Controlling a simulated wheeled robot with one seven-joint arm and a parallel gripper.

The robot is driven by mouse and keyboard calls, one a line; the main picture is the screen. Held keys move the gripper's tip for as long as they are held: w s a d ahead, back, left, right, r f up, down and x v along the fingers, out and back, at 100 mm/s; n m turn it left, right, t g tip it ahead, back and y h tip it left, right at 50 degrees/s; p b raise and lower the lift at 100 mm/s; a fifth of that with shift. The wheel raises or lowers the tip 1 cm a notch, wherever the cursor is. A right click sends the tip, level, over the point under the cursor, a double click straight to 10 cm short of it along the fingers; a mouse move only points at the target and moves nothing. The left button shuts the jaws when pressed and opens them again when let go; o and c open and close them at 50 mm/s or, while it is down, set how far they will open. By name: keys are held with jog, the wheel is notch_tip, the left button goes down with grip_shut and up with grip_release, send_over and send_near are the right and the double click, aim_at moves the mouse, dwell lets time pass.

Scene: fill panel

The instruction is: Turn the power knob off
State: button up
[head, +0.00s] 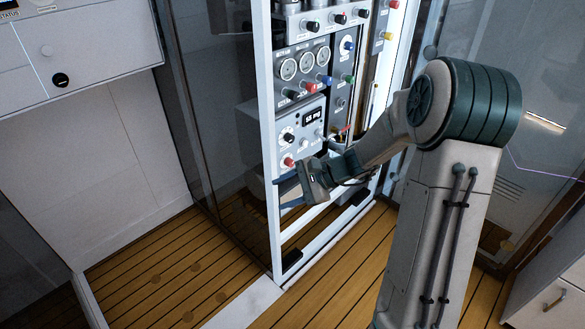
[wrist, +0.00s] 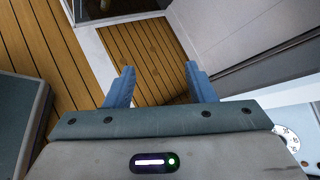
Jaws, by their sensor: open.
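The rack holds a light grey panel (head: 301,134) with a small display reading in mg. A black knob (head: 288,137) with a white dial and a red knob (head: 289,161) are on it. I cannot tell which one is the power knob. My gripper (head: 281,191) is open and empty, just below this panel at the front of the rack. In the wrist view my gripper (wrist: 160,72) shows two blue fingers spread apart over the wooden floor. A white marked dial (wrist: 287,138) shows at the lower right there, partly hidden.
The rack's white frame (head: 269,130) stands close to the gripper. Above are round gauges (head: 288,68) and several coloured knobs. A dark glass panel (head: 205,110) stands left of the rack. The wooden floor (head: 165,265) is clear at the lower left.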

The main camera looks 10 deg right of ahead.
jog(key=w+d+f+m+t+y+b, duration=0.2)
jog(key=w+d+f+m+t, duration=0.3)
jog(key=w+f+m, duration=0.3)
jog(key=m+t+h+b, duration=0.2)
jog(key=m+t+b, duration=0.1)
jog(key=m+t, duration=0.4)
send_near(292, 163)
jog(key=x, duration=0.9)
jog(key=shift+w+a+f, duration=0.1)
jog(key=shift+w+f, duration=0.05)
jog(key=shift+w, duration=0.05)
jog(key=c, duration=1)
